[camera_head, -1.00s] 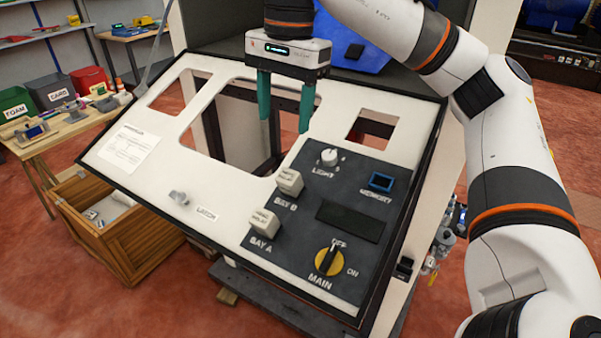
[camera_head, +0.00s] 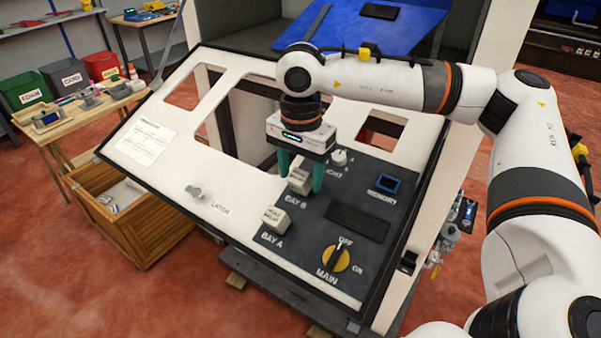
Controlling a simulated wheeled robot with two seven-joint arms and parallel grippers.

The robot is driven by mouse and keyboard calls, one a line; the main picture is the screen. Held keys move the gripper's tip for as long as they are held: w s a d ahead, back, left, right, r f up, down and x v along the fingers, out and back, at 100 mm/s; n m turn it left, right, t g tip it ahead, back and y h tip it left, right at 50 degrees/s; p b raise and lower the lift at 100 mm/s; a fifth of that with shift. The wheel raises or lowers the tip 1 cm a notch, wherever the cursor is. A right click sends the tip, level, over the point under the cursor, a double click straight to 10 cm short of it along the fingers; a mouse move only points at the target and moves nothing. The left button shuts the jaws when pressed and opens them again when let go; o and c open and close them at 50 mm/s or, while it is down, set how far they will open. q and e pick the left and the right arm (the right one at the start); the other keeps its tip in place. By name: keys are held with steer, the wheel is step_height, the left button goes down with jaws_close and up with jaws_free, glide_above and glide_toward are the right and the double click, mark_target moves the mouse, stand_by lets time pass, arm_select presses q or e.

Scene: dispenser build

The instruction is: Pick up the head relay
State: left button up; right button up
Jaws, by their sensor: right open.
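Two white relay blocks sit on the dark part of the slanted panel (camera_head: 165,185). One relay (camera_head: 299,181) is at BAY B and the other relay (camera_head: 273,221) is at BAY A. Their small lettering is too blurred to tell which is the head relay. My right gripper (camera_head: 301,179) points down over the BAY B relay. It is open, with one green finger at each side of that relay in the picture. I cannot tell whether the fingers touch it. My left gripper is not in view.
The panel also carries a LIGHT knob (camera_head: 339,158), a blue-framed MEMORY socket (camera_head: 387,184), a yellow MAIN switch (camera_head: 337,257) and a LATCH knob (camera_head: 194,192). A blue sheet (camera_head: 352,28) lies behind the panel.

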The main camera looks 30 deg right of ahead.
mark_target(300, 172)
steer(key=shift+f, duration=0.35)
steer(key=c, duration=1.2)
steer(key=shift+o, duration=0.2)
step_height(300, 172, up, 9)
steer(key=b, duration=0.3)
steer(key=shift+r, duration=0.6)
steer(key=o, duration=0.4)
jaws_close()
steer(key=shift+f, duration=0.1)
